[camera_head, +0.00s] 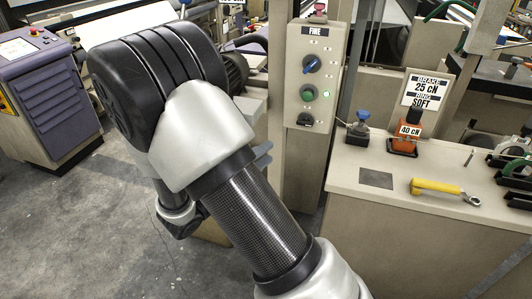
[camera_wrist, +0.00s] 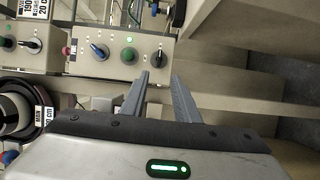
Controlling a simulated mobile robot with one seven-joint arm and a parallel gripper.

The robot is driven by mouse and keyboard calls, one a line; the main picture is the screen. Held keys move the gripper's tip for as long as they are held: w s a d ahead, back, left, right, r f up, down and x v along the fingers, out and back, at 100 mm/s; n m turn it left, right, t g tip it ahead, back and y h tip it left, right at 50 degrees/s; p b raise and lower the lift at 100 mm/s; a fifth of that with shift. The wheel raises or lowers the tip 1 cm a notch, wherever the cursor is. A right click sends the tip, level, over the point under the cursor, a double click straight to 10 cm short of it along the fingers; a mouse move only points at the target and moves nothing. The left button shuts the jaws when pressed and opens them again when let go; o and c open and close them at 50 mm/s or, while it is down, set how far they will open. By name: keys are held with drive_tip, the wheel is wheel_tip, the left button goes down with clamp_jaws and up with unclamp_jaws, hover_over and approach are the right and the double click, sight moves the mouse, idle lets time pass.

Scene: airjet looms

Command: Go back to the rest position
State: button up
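My gripper (camera_wrist: 158,93) shows in the wrist view with its two grey fingers apart and nothing between them. The fingers point toward a beige control panel (camera_wrist: 110,68) with a blue knob, a green button and a black knob, and do not appear to touch it. In the head view my arm crosses the left middle of the picture. My gripper is mostly hidden there behind the arm, with a grey finger part (camera_head: 262,155) showing left of the panel post. The same panel (camera_head: 325,58), labelled FINE, stands upright there with a green light lit.
A beige table (camera_head: 400,215) at the right holds a yellow-handled wrench (camera_head: 436,187), an orange block (camera_head: 405,140) marked 40 CN, a blue-knobbed part (camera_head: 359,130) and a dark square (camera_head: 376,179). A purple cabinet (camera_head: 45,100) stands left. Grey floor (camera_head: 90,230) is clear at lower left.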

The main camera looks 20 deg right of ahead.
drive_tip(key=s+d+r+m+g+y, duration=0.3)
drive_tip(key=s+d+r+m+g, duration=0.15)
drive_tip(key=s+d+g, duration=0.5)
drive_tip(key=s+a+r+m+y, duration=0.1)
drive_tip(key=s+a+y, duration=0.1)
drive_tip(key=s+y, duration=0.3)
drive_tip(key=s+a+m+y, duration=0.1)
drive_tip(key=s+a+y, duration=0.15)
drive_tip(key=s, duration=0.35)
drive_tip(key=s+a+r+t+y, duration=0.1)
drive_tip(key=a+r+t+y, duration=0.4)
drive_tip(key=a+r+t, duration=0.15)
wheel_tip(320, 180, up, 22)
drive_tip(key=g+p, duration=0.1)
drive_tip(key=p, duration=2.1)
drive_tip(key=shift+p, duration=0.35)
drive_tip(key=shift+s+h, duration=0.1)
drive_tip(key=shift+h, duration=0.15)
